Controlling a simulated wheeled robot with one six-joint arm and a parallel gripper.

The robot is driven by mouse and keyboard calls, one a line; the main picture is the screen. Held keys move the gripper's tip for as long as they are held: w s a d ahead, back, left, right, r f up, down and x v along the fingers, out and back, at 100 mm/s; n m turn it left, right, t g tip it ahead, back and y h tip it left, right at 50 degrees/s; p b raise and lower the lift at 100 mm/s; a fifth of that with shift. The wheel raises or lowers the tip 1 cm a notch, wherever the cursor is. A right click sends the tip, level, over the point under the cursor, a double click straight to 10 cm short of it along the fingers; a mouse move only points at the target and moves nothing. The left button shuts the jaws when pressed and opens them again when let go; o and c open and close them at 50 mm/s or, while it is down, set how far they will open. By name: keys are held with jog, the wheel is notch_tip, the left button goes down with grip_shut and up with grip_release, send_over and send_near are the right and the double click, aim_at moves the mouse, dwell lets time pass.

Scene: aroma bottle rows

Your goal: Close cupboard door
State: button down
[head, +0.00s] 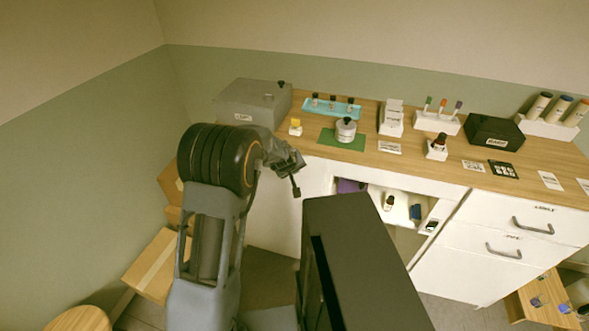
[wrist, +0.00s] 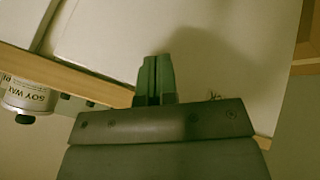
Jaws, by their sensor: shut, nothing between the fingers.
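A white cupboard door panel (head: 276,212) shows below the left part of the counter, partly hidden by my arm. To its right the cupboard is open at its front, with a shelf (head: 402,205) visible inside. My gripper (head: 296,191) is shut and empty, pointing down in front of the white panel, just below the counter's front edge. In the wrist view my closed fingers (wrist: 154,78) lie over a pale flat panel (wrist: 220,60) that carries their shadow. I cannot tell whether they touch it. The door's hinge side and handle are not clear.
The wooden counter (head: 375,172) holds a grey box (head: 253,100), a blue tray (head: 332,107) and a black box (head: 495,132). White drawers (head: 513,222) stand right of the opening. A soy wax jar (wrist: 28,97) shows at the wrist view's left. Wooden boxes (head: 158,265) sit at left.

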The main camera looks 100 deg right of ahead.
jog(key=shift+a, duration=0.1)
dwell(0.3)
jog(key=a+r+p, duration=0.2)
jog(key=a+r, duration=0.6)
jog(key=a, duration=0.1)
jog(key=shift+w+a+p, duration=0.15)
jog(key=shift+w+p, duration=0.05)
jog(key=shift+p, duration=0.15)
